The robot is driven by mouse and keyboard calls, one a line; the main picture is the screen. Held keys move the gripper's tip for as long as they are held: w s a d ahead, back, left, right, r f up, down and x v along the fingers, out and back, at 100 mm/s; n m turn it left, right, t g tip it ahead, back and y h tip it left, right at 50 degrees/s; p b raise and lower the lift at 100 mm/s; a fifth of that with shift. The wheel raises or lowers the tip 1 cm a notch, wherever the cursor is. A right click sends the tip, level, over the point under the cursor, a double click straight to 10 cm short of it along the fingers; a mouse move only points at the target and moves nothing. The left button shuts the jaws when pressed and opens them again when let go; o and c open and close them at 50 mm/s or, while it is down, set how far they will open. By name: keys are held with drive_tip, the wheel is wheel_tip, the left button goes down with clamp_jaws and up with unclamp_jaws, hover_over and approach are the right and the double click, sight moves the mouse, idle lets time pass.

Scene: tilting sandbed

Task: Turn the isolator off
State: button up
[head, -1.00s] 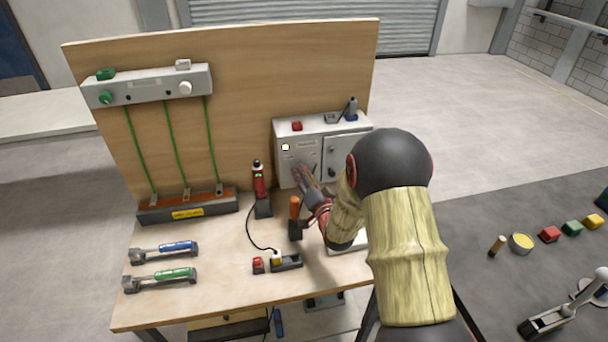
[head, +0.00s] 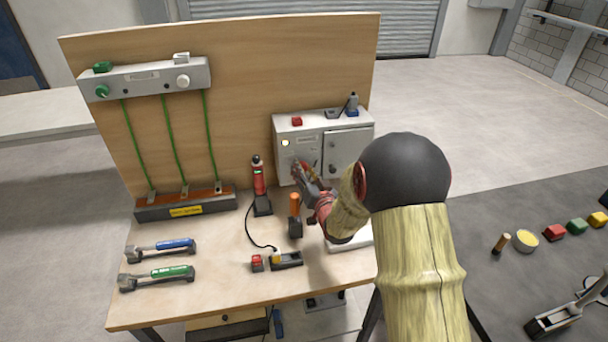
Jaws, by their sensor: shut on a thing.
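A light grey cabinet (head: 282,168) stands at the right of the bench against the wooden backboard. Its left front panel carries a small pale, lit-looking lamp (head: 285,142) and labels. My gripper (head: 299,170) is at this panel, below the lamp, with my arm reaching in from the right. It is shut on the isolator handle, which my fingers mostly hide. I cannot make out the angle of the handle. A door with a dark knob (head: 334,146) closes the cabinet's right half.
A red screwdriver-like tool (head: 259,183) and an orange-handled tool (head: 294,207) stand upright left of my forearm. A red block (head: 257,263) and a small charger-like holder (head: 287,260) lie in front. Two torque wrenches (head: 165,246) lie at left. A green-wired panel (head: 140,78) hangs at upper left.

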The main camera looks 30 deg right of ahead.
sight(299, 138)
drive_tip(key=n+b, duration=0.3)
drive_tip(key=n, duration=0.1)
drive_tip(key=n+g+h+b, duration=0.1)
drive_tip(key=n+b, duration=0.2)
drive_tip(key=n, duration=0.1)
drive_tip(key=shift+a+n+b, duration=0.15)
drive_tip(key=shift+n+b, duration=0.15)
drive_tip(key=shift+b, duration=0.05)
drive_tip(key=shift+r, duration=0.1)
idle(0.4)
drive_tip(key=o, duration=1.2)
drive_tip(key=shift+c, duration=0.2)
wheel_tip(299, 138, up, 10)
drive_tip(key=shift+f, duration=0.1)
